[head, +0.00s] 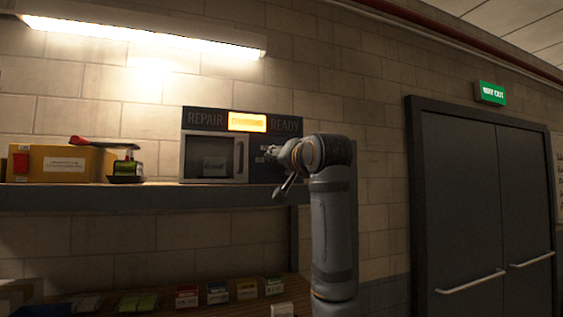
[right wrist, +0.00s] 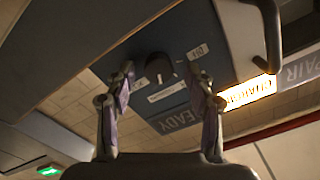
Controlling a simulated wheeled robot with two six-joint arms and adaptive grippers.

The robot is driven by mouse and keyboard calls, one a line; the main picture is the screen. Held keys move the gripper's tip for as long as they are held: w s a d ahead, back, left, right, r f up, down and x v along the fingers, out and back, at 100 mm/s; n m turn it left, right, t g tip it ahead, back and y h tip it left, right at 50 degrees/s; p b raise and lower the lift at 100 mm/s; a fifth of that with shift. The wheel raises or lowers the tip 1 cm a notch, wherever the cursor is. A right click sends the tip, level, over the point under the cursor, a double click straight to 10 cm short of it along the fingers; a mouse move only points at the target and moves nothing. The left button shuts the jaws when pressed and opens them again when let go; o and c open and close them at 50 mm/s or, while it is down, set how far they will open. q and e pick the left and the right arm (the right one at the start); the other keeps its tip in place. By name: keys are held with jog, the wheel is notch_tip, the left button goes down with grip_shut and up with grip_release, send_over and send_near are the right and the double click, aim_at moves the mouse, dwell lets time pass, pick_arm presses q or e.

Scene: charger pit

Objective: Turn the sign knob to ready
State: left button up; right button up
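The sign (head: 243,121) tops a microwave-like unit (head: 214,158) on the shelf. It reads REPAIR, a lit orange middle panel and READY; the middle panel (right wrist: 247,92) also glows in the right wrist view. The dark round sign knob (right wrist: 158,68) sits on the blue-grey panel among small white labels, one beside it at upper right reading OFF or similar. My right gripper (head: 278,172) is at the unit's right side, hiding the knob in the head view. In the wrist view its fingers (right wrist: 162,78) are open, one on each side of the knob, with visible gaps. My left gripper is out of view.
A yellow box (head: 58,165) and a red-handled tool (head: 92,143) are on the shelf at left. Several small boxes (head: 246,290) stand on a lower surface. Dark double doors (head: 485,210) are at right. A bar handle (right wrist: 270,35) is close to the gripper in the wrist view.

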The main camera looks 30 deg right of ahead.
jog(key=shift+w+d+f, duration=0.1)
jog(key=shift+c, duration=1.1)
jog(key=shift+w, duration=0.15)
jog(key=shift+c, duration=1.2)
jog(key=c, duration=0.5)
grip_shut()
jog(key=shift+f+m+b, duration=0.2)
jog(key=shift+m+b, duration=0.3)
jog(key=shift+m, duration=0.1)
jog(key=shift+m+b, duration=0.45)
jog(key=shift+m, duration=0.35)
jog(key=m+b, duration=0.1)
jog(key=m, duration=0.2)
jog(key=shift+b, duration=0.35)
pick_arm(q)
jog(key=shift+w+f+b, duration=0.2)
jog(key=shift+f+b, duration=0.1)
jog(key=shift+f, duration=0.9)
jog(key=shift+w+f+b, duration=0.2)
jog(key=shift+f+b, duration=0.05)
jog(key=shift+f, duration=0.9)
pick_arm(e)
jog(key=shift+w+m, duration=0.1)
jog(key=shift+m, duration=1.4)
